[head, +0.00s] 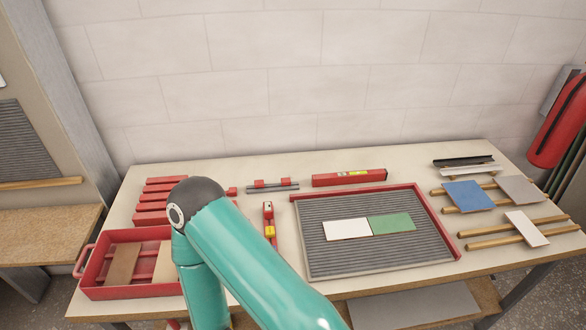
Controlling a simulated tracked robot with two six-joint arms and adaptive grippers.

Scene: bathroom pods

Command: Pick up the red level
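A long red level (349,177) with a yellow-green vial lies at the back of the table (375,157), near the wall. A smaller red and yellow tool (269,222) lies at the middle of the table, left of the ribbed board; I cannot tell if it is another level. One of my teal arms comes up from the bottom edge and bends down at a dark joint in front of the table's left part. No gripper shows. My arm hides part of the table and the right side of the red tray.
A red-edged ribbed board (320,262) holds a white tile (347,229) and a green tile (391,223). A red tray (105,293) and several red blocks (150,206) are on the left. Wooden strips (492,242) with tiles lie right. A red extinguisher (560,122) hangs at right.

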